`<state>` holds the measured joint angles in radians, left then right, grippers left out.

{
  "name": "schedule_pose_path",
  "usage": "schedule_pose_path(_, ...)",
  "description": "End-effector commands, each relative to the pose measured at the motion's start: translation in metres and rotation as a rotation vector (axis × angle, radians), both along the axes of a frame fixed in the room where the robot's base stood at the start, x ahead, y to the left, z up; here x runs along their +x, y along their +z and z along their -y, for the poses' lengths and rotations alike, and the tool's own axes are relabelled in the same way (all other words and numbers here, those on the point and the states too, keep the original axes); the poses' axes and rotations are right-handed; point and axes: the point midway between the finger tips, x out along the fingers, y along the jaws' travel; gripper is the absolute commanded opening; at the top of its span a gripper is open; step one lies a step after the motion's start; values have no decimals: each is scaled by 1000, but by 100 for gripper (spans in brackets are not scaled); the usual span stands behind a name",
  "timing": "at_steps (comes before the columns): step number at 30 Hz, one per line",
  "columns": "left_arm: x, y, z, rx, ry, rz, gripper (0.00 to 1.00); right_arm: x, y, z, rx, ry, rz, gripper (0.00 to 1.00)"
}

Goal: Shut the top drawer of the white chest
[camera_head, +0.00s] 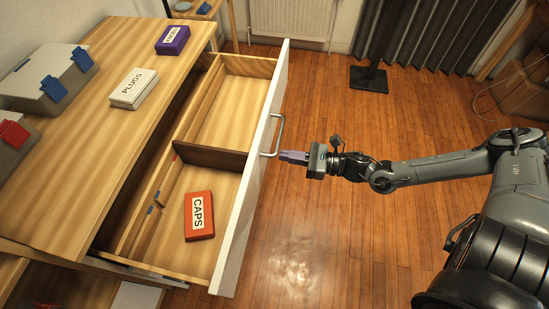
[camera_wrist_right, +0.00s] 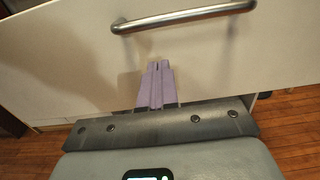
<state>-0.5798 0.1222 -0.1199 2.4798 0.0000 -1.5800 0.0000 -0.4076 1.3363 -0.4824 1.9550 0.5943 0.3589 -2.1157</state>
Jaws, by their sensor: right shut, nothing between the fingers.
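The top drawer (camera_head: 233,235) of the chest is pulled far out, its white front facing my right arm. A metal bar handle (camera_head: 277,136) is on that front and also shows in the right wrist view (camera_wrist_right: 185,17). An orange box marked CAPS (camera_head: 199,215) lies in the drawer's near compartment; the far compartment looks empty. My right gripper (camera_head: 283,156) is shut and empty, its purple fingers pointing at the drawer front beside the handle. In the right wrist view the fingertips (camera_wrist_right: 158,66) are below the handle; whether they touch the front I cannot tell. My left gripper is not in view.
On the wooden top (camera_head: 95,135) are a white PLUGS box (camera_head: 134,88), a purple box (camera_head: 173,40) and grey cases with blue (camera_head: 48,78) and red (camera_head: 12,142) latches. A black stand base (camera_head: 368,79) is on the floor behind. The floor between is clear.

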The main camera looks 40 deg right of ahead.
Motion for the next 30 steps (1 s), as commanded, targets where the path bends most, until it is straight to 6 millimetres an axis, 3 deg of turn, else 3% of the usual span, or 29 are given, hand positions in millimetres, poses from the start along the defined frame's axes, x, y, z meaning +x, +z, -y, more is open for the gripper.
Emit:
schedule_pose_path(3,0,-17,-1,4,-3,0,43,16,-3,-11,2,1,6,0)
schedule_pose_path(10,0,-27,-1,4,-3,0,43,32,-1,-22,2,0,1,0)
schedule_pose_path(30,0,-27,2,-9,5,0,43,37,1,-23,1,-6,-1,0)
